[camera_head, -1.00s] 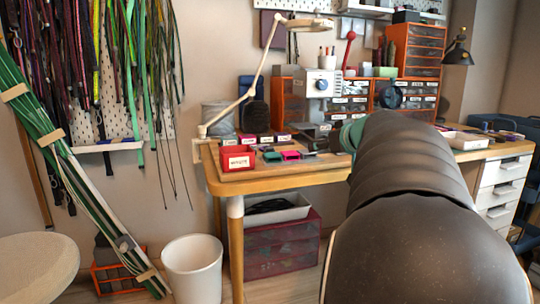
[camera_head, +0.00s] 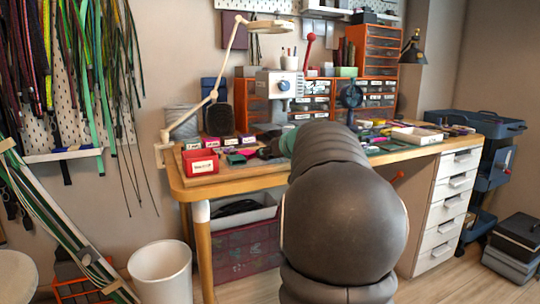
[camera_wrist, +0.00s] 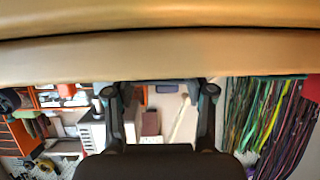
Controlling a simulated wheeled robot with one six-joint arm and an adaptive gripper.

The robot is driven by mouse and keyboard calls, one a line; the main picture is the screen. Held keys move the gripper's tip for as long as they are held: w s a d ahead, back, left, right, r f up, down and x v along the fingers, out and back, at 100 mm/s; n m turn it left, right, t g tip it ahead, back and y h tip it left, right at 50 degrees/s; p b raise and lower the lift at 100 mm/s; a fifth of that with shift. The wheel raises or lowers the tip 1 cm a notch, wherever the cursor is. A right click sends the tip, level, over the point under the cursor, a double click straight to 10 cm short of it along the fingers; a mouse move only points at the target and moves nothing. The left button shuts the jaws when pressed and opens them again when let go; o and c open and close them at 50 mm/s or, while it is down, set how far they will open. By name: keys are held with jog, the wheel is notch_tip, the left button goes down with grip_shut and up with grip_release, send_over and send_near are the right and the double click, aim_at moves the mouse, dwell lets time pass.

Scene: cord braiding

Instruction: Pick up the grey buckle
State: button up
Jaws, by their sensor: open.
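I cannot make out a grey buckle in either view. Small pink and green pieces (camera_head: 240,157) lie on the wooden workbench (camera_head: 240,182), too small to tell apart in the head view. The wooden edge of a bench (camera_wrist: 160,55) fills the top of that view, close to the fingertips.
A red labelled bin (camera_head: 200,162) sits at the bench's left end, near a lamp (camera_head: 225,60). A white machine (camera_head: 279,86) and orange drawers (camera_head: 374,60) stand behind. A white bin (camera_head: 161,273) is on the floor at left; a dark cart (camera_head: 478,125) stands right.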

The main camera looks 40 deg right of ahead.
jog(key=c, duration=0.4)
notch_tip(320, 180, up, 28)
jog(key=p, duration=0.8)
